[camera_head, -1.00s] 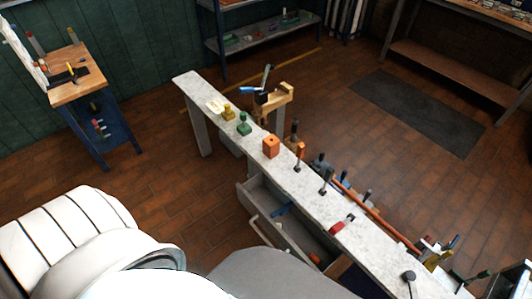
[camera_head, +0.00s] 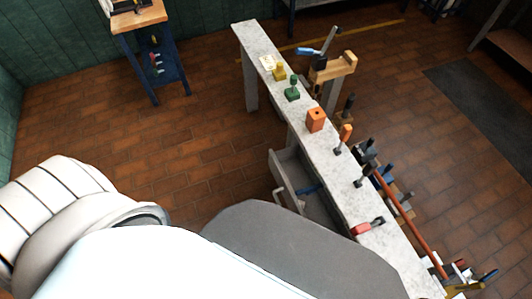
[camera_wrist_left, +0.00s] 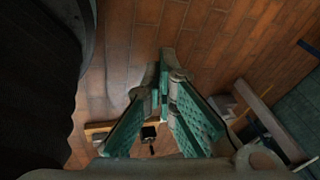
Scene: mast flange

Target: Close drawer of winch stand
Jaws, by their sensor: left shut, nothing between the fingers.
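The long, narrow stand with a pale speckled top (camera_head: 338,165) runs from upper centre to lower right in the head view. Its grey drawer (camera_head: 277,173) stands pulled out on the left side, with a pale handle (camera_head: 291,201) on its front. A blue item (camera_head: 309,189) lies inside. My own grey and white parts hide the drawer's near end. My left gripper (camera_wrist_left: 165,62) shows in the left wrist view, teal fingers shut together and empty, over brick-patterned floor. It is not visible in the head view, so its distance from the drawer cannot be told. My right gripper is not in view.
On the top stand a yellow block (camera_head: 279,73), a green piece (camera_head: 292,92), an orange block (camera_head: 316,120) and a red tool (camera_head: 366,228). A blue side table (camera_head: 139,18) stands upper left. Floor left of the stand is clear.

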